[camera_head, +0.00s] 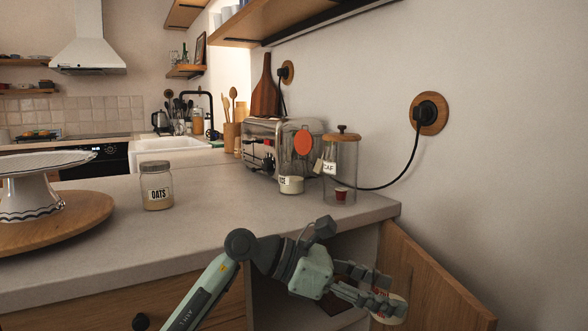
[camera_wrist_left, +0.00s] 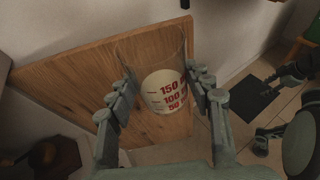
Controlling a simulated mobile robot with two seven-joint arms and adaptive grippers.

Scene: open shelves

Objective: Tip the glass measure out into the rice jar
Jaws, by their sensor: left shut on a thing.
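The glass measure (camera_wrist_left: 165,80) is clear with red 150, 100 and 50 marks. Pale content fills its lower part. My left gripper (camera_head: 378,291) is shut on it, one finger on each side; the wrist view shows both fingers (camera_wrist_left: 164,97). In the head view they hold it in front of and below the counter edge, mostly hidden by the fingers. The rice jar (camera_head: 291,184), its label partly reading "ICE", stands on the counter before the toaster. An orange-red disc (camera_head: 303,142) shows at its top. Parts possibly of my right gripper show at the wrist view's right edge.
A wooden-lidded jar (camera_head: 341,170) labelled "CAF" stands right beside the rice jar, with a cable behind. An oats jar (camera_head: 156,186) and cake stand (camera_head: 30,200) are left. An open cabinet door (camera_head: 430,285) is beside my gripper. The middle counter is clear.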

